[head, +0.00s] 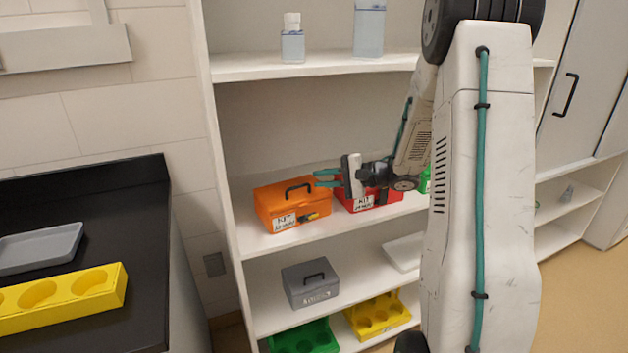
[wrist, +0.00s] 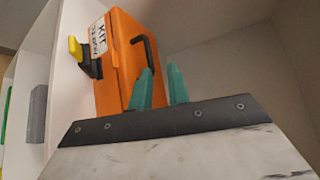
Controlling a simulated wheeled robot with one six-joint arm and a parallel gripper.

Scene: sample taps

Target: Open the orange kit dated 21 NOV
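The orange kit (head: 290,208) stands on the middle shelf with its lid down. It also shows, turned sideways, in the wrist view (wrist: 122,62). A white label (head: 285,222) on its front reads KIT; its date is too small to read surely. A yellow-and-black latch (head: 310,217) sits beside the label, and a black handle (head: 299,187) is on the lid. My gripper (head: 317,178) is at the kit's upper right, its teal fingers pointing left toward the handle. In the wrist view my gripper (wrist: 161,76) has its fingers apart with nothing between them.
A red kit (head: 362,203) stands right of the orange one, partly behind my gripper. A grey kit (head: 310,283) and green (head: 305,338) and yellow (head: 377,315) racks are below. Bottles (head: 292,44) stand above. A black counter (head: 130,230) is at left.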

